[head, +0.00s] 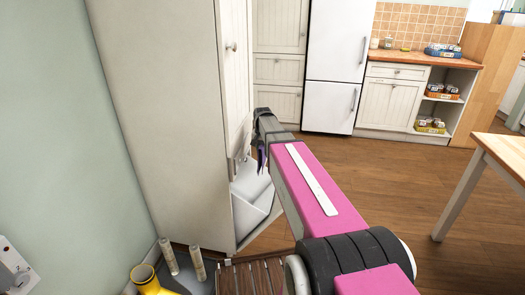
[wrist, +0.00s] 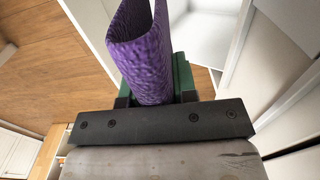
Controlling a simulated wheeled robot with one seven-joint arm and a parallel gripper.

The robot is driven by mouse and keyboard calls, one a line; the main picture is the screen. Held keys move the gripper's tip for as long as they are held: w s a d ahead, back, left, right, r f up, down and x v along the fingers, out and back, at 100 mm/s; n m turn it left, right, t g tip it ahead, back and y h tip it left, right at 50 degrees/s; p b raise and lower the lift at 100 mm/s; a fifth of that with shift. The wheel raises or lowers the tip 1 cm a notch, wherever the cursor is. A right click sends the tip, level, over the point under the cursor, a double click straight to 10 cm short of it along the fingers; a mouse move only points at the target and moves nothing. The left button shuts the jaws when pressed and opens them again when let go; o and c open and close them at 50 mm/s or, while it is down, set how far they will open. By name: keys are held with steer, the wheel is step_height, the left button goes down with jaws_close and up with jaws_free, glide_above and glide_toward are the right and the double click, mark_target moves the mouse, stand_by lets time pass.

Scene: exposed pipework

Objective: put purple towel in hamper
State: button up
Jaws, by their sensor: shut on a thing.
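The purple towel (wrist: 145,55) is a rolled or folded sheet standing up between the green fingers of my gripper (wrist: 152,85) in the wrist view. My gripper is shut on it. In the head view my gripper (head: 262,145) is at the tall cabinet's open front, and only a small dark purple bit of the towel shows beside it. A white open bin (head: 252,192), which looks like the hamper, stands low inside the cabinet, below my gripper. A white hollow (wrist: 195,30), likely the same bin, shows beyond the towel in the wrist view. My arm hides part of the bin.
The tall cream cabinet (head: 165,110) stands left of my arm, with a door (head: 235,65) above the bin. A yellow object (head: 148,280) and pipes (head: 198,262) are at the lower left. A wooden table (head: 508,150) is at the right. The middle floor (head: 390,180) is clear.

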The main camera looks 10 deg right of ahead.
step_height(320, 180, down, 18)
steer(key=shift+w+f, duration=0.2)
steer(key=shift+f, duration=0.05)
stand_by(2.0)
steer(key=o, duration=1)
steer(key=shift+r, duration=0.1)
steer(key=shift+r, duration=3.9)
